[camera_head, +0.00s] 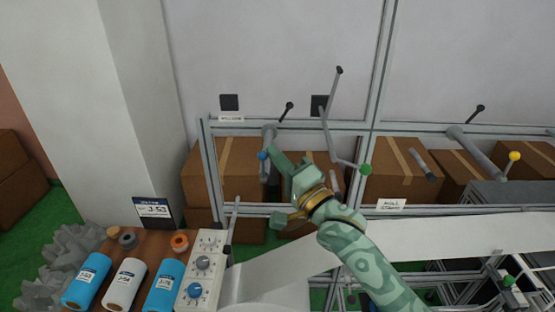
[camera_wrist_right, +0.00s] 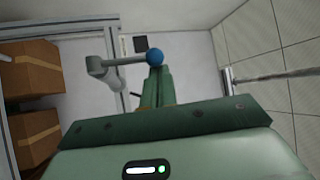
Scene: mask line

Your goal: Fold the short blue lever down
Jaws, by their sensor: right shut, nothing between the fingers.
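The short blue lever is a grey arm with a blue ball knob (camera_head: 262,156), on the machine frame left of centre in the head view. In the right wrist view its blue knob (camera_wrist_right: 155,57) shows at upper middle, with the grey lever arm (camera_wrist_right: 108,65) running left from it. My right gripper (camera_head: 274,153) is shut and empty, its fingertips right beside the blue knob. In the wrist view the closed green fingers (camera_wrist_right: 156,83) end at the knob; I cannot tell whether they touch it. My left gripper is not in view.
A long lever with a green knob (camera_head: 365,169) stands right of my right gripper. A yellow-knobbed lever (camera_head: 513,157) is farther right. Cardboard boxes (camera_head: 400,172) sit behind the frame. A white control box (camera_head: 205,262) and blue and white rolls (camera_head: 125,284) are at lower left.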

